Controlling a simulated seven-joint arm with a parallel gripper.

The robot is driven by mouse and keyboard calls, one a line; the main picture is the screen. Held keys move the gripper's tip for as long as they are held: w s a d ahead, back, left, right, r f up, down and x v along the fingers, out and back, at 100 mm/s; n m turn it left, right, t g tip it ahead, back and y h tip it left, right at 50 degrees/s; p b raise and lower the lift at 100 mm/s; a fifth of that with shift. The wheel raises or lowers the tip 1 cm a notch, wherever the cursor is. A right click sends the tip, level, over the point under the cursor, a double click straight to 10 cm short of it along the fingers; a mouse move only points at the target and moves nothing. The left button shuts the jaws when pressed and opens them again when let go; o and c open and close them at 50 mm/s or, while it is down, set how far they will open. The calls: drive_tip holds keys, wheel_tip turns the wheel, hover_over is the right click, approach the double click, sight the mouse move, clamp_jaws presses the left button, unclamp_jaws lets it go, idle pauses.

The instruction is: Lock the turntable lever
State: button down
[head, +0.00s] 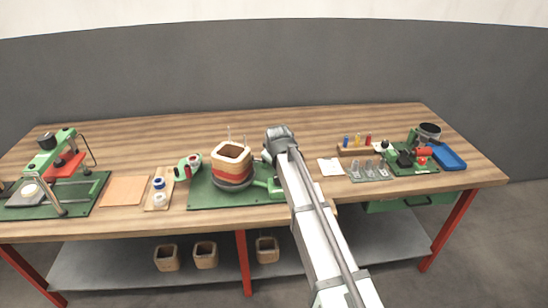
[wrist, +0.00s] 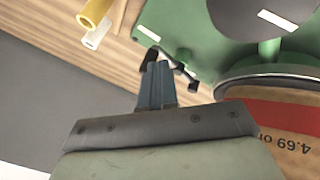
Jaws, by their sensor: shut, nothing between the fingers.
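The turntable (head: 232,186) stands on a green base plate (head: 215,202) left of my arm in the head view. It carries a square wooden coil form (head: 231,152) with red and orange bands. In the wrist view, a thin dark lever (wrist: 176,66) with black ends lies by the green base. My gripper (wrist: 157,68) is shut and empty, its fingertips close beside the lever's near end; I cannot tell whether they touch. In the head view my gripper (head: 267,156) is at the turntable's right, partly hidden by my wrist, and the lever is not clearly visible.
A green and red tape dispenser (head: 188,167) stands left of the turntable. A white paper (head: 331,167) and a grey stand (head: 369,171) lie right of my arm. A yellow cylinder (wrist: 95,12) is near my gripper in the wrist view. The table's back strip is clear.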

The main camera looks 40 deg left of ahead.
drive_tip(key=shift+w, duration=0.1)
drive_tip(key=w+n+g, duration=0.1)
drive_tip(key=n, duration=0.1)
drive_tip(key=w+n+g+y, duration=0.1)
drive_tip(key=n, duration=0.1)
drive_tip(key=shift+a+y, duration=0.1)
drive_tip(key=shift+y, duration=0.2)
drive_tip(key=w+n+g, duration=0.1)
drive_tip(key=n, duration=0.1)
drive_tip(key=w+a+n+g, duration=0.1)
drive_tip(key=n, duration=0.1)
drive_tip(key=shift+g+y, duration=0.3)
drive_tip(key=shift+y, duration=0.1)
drive_tip(key=shift+w+a, duration=0.1)
drive_tip(key=shift+w, duration=0.05)
idle(0.3)
drive_tip(key=s+d, duration=0.2)
drive_tip(key=d, duration=0.1)
drive_tip(key=shift+s+d, duration=0.15)
drive_tip(key=shift+s, duration=0.25)
drive_tip(key=v, duration=1)
drive_tip(key=shift+w, duration=0.35)
